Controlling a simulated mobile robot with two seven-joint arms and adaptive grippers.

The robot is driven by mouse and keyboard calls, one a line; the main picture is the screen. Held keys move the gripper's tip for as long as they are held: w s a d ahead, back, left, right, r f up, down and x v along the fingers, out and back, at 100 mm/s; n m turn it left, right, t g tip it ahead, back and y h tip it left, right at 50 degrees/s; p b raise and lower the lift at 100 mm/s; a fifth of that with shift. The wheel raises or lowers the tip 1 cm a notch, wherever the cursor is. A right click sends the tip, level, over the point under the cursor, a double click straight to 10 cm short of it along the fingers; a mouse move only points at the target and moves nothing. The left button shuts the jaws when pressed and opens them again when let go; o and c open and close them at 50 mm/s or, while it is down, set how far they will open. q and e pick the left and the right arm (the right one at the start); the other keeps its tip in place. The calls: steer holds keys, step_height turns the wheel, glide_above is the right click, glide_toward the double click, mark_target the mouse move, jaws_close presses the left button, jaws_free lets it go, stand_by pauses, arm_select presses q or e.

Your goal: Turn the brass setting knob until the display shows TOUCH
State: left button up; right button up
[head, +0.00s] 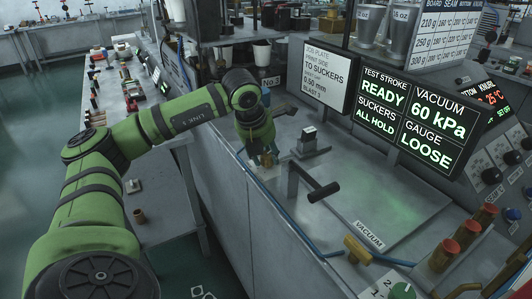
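The display (412,115) stands at the right of the machine. It reads TEST STROKE READY, SUCKERS ALL HOLD, VACUUM 60 kPa and GAUGE LOOSE. TOUCH does not appear on it. My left gripper (264,157) points down at the back left of the machine's grey top. A small brass-coloured piece shows at its fingertips; it may be the setting knob, but the fingers mostly cover it. I cannot tell whether the fingers are closed on it. My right gripper is not in view.
A black-handled lever (323,192) sticks out just right of my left gripper. A yellow valve handle (357,250), blue hose and red-topped buttons (445,252) lie at the front right. A sign (327,75) stands behind. The flat plate (385,205) marked VACUUM is clear.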

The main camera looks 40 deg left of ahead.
arm_select(q)
steer(key=shift+c, duration=1.2)
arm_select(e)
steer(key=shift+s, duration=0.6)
arm_select(q)
steer(key=shift+m, duration=0.4)
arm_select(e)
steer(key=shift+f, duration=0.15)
arm_select(q)
steer(key=shift+w+m+h+b, duration=0.1)
steer(key=shift+m+h+b, duration=0.25)
steer(key=shift+m, duration=0.25)
steer(key=shift+r+m+h, duration=0.1)
steer(key=shift+m+h, duration=0.25)
steer(key=shift+m, duration=0.35)
steer(key=shift+w+m+h+p, duration=0.1)
steer(key=shift+m+h+p, duration=0.55)
steer(key=shift+m, duration=1.55)
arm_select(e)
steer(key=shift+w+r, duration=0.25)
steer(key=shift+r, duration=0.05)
arm_select(q)
steer(key=shift+h, duration=0.25)
